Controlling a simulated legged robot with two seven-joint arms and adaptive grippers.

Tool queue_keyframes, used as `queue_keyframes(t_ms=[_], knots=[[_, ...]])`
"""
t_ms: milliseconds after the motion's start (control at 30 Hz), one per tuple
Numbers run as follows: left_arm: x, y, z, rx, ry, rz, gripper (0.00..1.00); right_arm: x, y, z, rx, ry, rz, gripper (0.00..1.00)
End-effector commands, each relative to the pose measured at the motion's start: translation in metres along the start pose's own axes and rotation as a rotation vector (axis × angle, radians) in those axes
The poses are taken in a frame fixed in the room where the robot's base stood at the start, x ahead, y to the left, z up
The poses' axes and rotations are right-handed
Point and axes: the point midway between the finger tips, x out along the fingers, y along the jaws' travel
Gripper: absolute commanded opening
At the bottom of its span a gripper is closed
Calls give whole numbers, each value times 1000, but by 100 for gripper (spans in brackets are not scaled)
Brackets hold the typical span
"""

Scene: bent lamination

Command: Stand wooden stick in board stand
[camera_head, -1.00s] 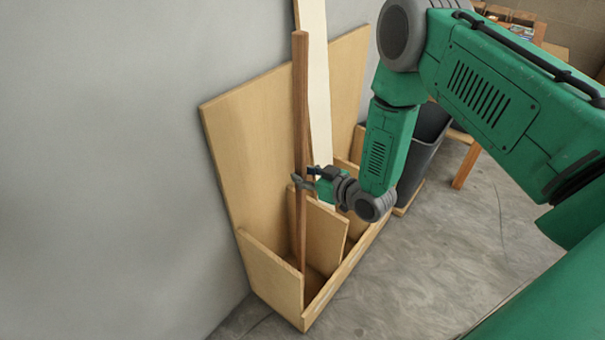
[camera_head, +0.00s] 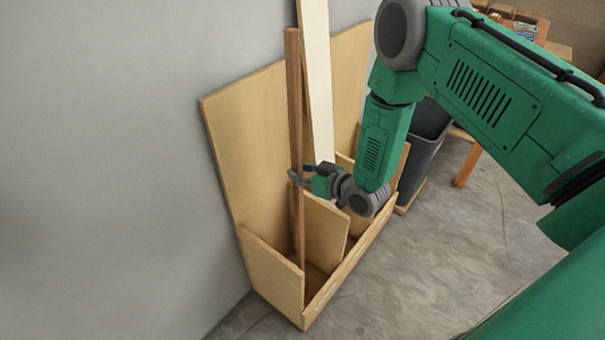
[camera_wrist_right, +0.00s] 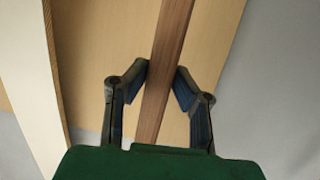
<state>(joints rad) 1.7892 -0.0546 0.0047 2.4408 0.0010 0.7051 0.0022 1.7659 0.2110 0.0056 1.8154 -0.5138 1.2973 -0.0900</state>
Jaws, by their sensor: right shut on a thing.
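The wooden stick (camera_head: 295,95) is long, brown and nearly upright, leaning slightly in the head view. Its lower end is down inside the front left compartment of the board stand (camera_head: 272,275); whether it touches the bottom is hidden. My right gripper (camera_head: 300,177) is around the stick partway up. In the right wrist view the two fingers (camera_wrist_right: 162,84) are closed on both sides of the stick (camera_wrist_right: 165,60). The stand is light wood with a tall back panel and low dividers. My left gripper is not in view.
A pale white board (camera_head: 318,90) stands in the stand just right of the stick; it also shows at the left of the wrist view (camera_wrist_right: 35,90). A dark grey bin (camera_head: 425,145) is beyond the stand. A grey wall is behind. Open floor lies in front.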

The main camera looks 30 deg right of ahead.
Motion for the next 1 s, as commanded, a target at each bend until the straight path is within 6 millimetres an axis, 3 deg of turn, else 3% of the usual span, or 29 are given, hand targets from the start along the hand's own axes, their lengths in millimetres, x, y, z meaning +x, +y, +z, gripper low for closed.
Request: queue_keyframes(t_ms=[600,967,1000], knots=[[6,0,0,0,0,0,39,30,-2,-10,-2,-32,-1,0],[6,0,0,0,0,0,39,32,-2,-12,-2,-37,0,0],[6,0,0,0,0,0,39,32,-2,-12,-2,-37,0,32]])
